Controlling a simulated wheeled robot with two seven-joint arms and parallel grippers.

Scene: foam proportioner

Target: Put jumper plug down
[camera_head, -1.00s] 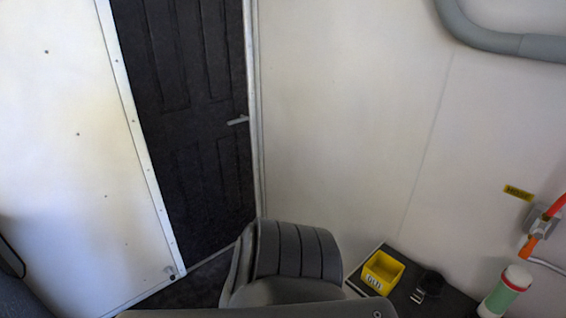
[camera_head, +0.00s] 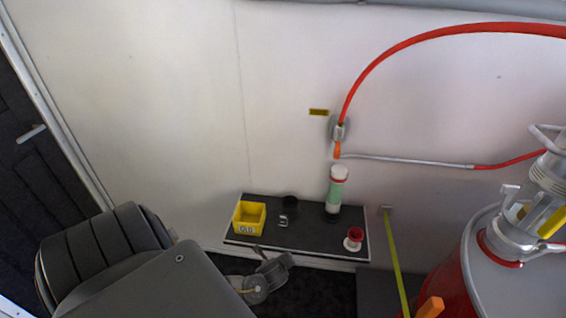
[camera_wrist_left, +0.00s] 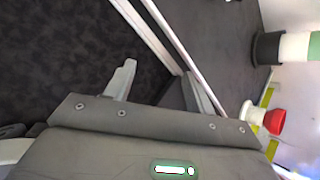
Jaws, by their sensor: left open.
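My left gripper (camera_head: 272,260) is low in front of the shelf in the head view. In the left wrist view its two fingers (camera_wrist_left: 160,72) stand apart with nothing between them. I cannot tell for sure which piece is the jumper plug. A small red and white plug-like piece (camera_head: 354,238) stands at the right end of the dark shelf (camera_head: 312,240). It also shows in the left wrist view (camera_wrist_left: 272,121), right of my fingers and apart from them. My right gripper is not in view.
On the shelf are a yellow bin (camera_head: 249,217) marked OLD, a black cup (camera_head: 290,205) and a green and white cylinder (camera_head: 336,190). An orange-tipped wall fitting (camera_head: 337,148) has a red hose. A red tank (camera_head: 450,275) stands at right. The shelf's middle front is clear.

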